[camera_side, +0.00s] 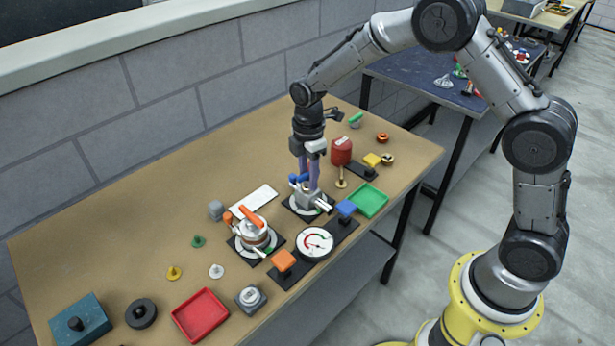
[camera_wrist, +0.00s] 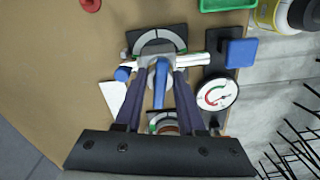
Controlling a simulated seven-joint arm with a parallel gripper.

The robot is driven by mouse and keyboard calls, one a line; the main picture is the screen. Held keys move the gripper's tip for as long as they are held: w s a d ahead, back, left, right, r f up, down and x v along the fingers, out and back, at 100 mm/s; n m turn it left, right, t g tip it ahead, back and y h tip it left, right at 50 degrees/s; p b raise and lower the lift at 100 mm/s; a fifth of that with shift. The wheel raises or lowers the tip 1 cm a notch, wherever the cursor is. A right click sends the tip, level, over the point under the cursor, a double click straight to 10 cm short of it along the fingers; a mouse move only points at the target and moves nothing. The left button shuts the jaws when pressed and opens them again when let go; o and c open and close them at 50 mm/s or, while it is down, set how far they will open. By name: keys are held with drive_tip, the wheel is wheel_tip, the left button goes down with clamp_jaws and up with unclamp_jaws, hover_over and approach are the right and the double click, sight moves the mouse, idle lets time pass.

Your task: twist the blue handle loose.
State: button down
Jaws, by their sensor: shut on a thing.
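The blue handle (camera_wrist: 160,84) runs between my two fingers in the wrist view, on top of a metal valve with silver pipe ends (camera_wrist: 190,59). In the side view the blue handle (camera_side: 299,178) shows at the left of my fingers, partly hidden by them. The valve (camera_side: 309,200) sits on a dark square base with a pale dial ring. My gripper (camera_side: 310,184) comes down from above, and its purple fingers are shut on the handle. The wrist view shows my gripper (camera_wrist: 162,72) with one finger on each side of it.
A valve with an orange handle (camera_side: 252,216) stands to the left. A round gauge (camera_side: 315,244) and a blue square knob (camera_side: 346,208) are close in front. A red canister (camera_side: 341,151) and a green tray (camera_side: 369,200) stand to the right. The table's left back is clear.

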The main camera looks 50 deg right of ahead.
sight(308, 173)
drive_tip(key=n, duration=0.5)
drive_tip(key=c, duration=0.8)
unclamp_jaws()
drive_tip(key=shift+r, duration=3.8)
